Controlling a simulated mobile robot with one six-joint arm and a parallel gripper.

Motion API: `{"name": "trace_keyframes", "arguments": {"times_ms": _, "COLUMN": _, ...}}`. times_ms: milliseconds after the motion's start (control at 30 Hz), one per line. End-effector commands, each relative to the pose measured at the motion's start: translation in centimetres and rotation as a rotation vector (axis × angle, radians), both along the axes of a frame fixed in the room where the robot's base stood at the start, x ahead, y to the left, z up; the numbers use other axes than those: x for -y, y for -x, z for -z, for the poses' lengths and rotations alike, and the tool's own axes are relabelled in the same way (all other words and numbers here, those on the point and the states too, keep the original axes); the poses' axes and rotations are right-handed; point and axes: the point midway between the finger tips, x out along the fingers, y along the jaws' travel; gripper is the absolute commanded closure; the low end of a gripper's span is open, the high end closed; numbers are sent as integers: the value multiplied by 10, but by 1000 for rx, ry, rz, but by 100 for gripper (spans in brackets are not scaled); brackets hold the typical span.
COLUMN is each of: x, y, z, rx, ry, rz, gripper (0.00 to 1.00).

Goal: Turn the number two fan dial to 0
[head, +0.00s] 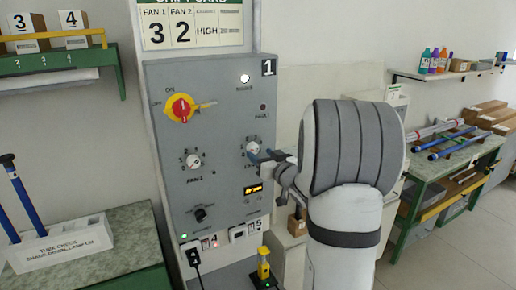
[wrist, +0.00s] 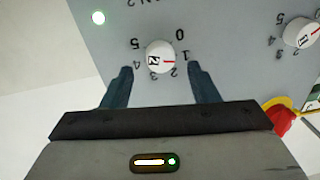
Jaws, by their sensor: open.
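The number two fan dial (wrist: 160,57) is a white round knob with a "2" on its cap, on a grey panel. My gripper (wrist: 161,68) is open, one dark blue finger on either side of the dial, with gaps showing on both sides.
The grey control panel (head: 225,115) also has the fan 1 dial (head: 193,161) left of my gripper, a red and yellow rotary switch (head: 181,108) above left, and a dark knob (head: 201,214) below.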

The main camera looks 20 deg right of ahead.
Motion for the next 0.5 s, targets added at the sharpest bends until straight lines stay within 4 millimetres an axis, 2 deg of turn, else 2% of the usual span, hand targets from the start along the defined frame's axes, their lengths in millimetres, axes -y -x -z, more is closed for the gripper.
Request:
{"name": "trace_keyframes", "arguments": {"times_ms": 100, "x": -2, "y": -18, "z": -2, "rx": -1, "ry": 0, "rz": -1, "gripper": 46}}
{"name": "trace_keyframes", "arguments": {"times_ms": 200, "x": -3, "y": -28, "z": -1, "rx": -1, "ry": 0, "rz": -1, "gripper": 46}}
{"name": "trace_keyframes", "arguments": {"times_ms": 500, "x": -3, "y": -33, "z": 0, "rx": 0, "ry": 1, "rz": 1, "gripper": 46}}
